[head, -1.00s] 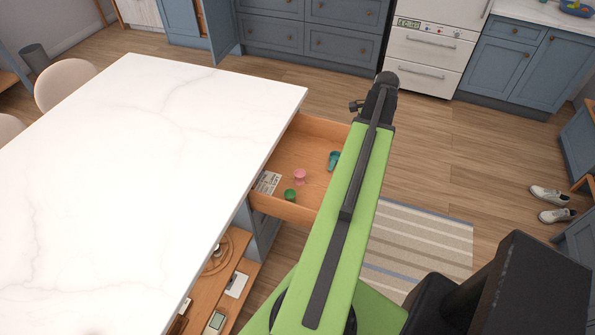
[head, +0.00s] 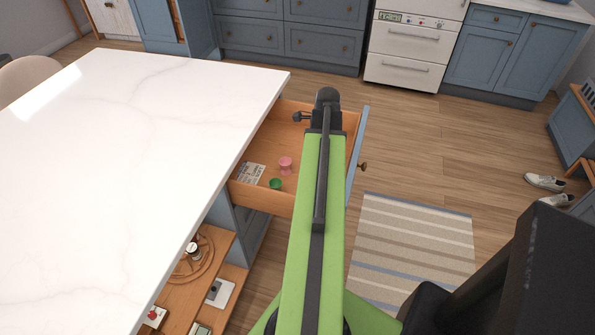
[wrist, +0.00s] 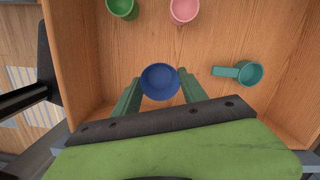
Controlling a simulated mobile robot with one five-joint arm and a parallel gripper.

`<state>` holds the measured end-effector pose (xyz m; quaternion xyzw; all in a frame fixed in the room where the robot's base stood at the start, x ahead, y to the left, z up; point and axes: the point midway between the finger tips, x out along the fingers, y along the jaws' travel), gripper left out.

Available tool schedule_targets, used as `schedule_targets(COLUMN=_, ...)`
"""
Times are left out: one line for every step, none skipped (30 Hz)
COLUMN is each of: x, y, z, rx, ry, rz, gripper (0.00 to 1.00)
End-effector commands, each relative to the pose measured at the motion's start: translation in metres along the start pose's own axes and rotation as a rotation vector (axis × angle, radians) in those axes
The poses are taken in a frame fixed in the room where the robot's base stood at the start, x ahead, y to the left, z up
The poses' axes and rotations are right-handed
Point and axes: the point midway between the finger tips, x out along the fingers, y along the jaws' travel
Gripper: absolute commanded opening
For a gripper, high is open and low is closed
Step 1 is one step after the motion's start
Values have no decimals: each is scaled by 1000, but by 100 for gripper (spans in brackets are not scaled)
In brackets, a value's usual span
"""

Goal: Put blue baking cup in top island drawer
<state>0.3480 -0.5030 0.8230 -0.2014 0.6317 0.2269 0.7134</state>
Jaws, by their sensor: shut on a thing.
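The blue baking cup (wrist: 160,82) is between the two green fingers of my gripper (wrist: 160,88) in the wrist view, and the gripper is shut on it. The top island drawer (head: 272,138) is pulled open beside the white island top; its wooden floor also shows below the cup in the wrist view (wrist: 200,52). In the head view my arm reaches over the drawer and hides the cup and fingers. I cannot tell how high the cup is above the drawer floor.
Inside the drawer are a green cup (wrist: 122,8), a pink cup (wrist: 184,9) and a teal handled cup (wrist: 250,73). A printed card (head: 250,172) lies at the drawer's near left. The white island top (head: 150,150) borders the drawer on the left.

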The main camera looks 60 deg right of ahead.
Motion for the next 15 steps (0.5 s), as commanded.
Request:
schedule_targets(x=14, y=0, z=-2, rx=0, ry=0, rz=0, gripper=11)
schedule_targets(x=20, y=0, z=-2, rx=-1, ry=0, rz=0, gripper=11)
schedule_targets(x=29, y=0, z=-4, rx=-1, ry=0, rz=0, gripper=11)
schedule_targets(x=36, y=0, z=-4, rx=-1, ry=0, rz=0, gripper=11)
schedule_targets(x=43, y=0, z=-5, rx=-1, ry=0, rz=0, gripper=11)
schedule_targets(x=52, y=0, z=-6, rx=-1, ry=0, rz=0, gripper=11)
schedule_targets(x=56, y=0, z=-7, rx=-2, ry=0, rz=0, gripper=11)
schedule_targets(x=60, y=0, z=-7, rx=-2, ry=0, rz=0, gripper=11)
schedule_targets(x=62, y=0, z=-8, rx=-2, ry=0, rz=0, gripper=11)
schedule_targets(x=62, y=0, z=-8, rx=-2, ry=0, rz=0, gripper=11)
schedule_targets(x=60, y=0, z=-7, rx=-2, ry=0, rz=0, gripper=11)
schedule_targets(x=59, y=0, z=-7, rx=-2, ry=0, rz=0, gripper=11)
schedule_targets(x=59, y=0, z=-7, rx=-2, ry=0, rz=0, gripper=11)
schedule_targets(x=61, y=0, z=-7, rx=-2, ry=0, rz=0, gripper=11)
schedule_targets(x=66, y=0, z=-8, rx=-3, ry=0, rz=0, gripper=11)
